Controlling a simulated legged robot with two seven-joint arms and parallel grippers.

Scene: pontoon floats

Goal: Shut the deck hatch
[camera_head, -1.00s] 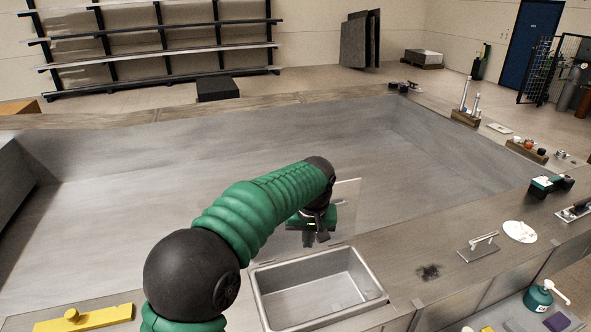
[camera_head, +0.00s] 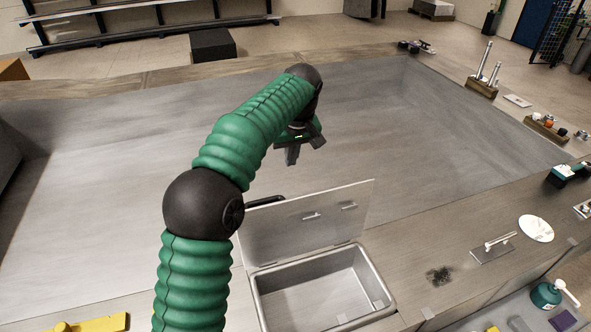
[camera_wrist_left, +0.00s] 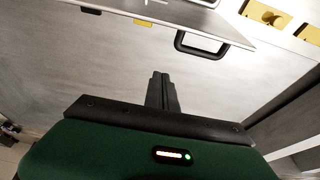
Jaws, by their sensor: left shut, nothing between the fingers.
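The deck hatch is open. Its grey lid (camera_head: 318,221) stands up, tilted, at the far rim of the metal hatch box (camera_head: 262,312), whose inside shows empty. A black handle (camera_head: 265,201) sticks out at the lid's upper left. My left gripper (camera_head: 293,160) is shut and empty, beyond the lid and above the sunken grey floor, apart from it. In the left wrist view the shut fingers (camera_wrist_left: 162,88) point toward the floor area, with the lid (camera_wrist_left: 150,12) and its handle (camera_wrist_left: 203,46) ahead at the top. My right gripper does not show.
A yellow float tool (camera_head: 100,324) lies on the near deck at left. A white-handled trowel (camera_head: 495,243) and a white disc (camera_head: 536,228) lie on the deck at right. The sunken floor (camera_head: 130,180) around the gripper is clear.

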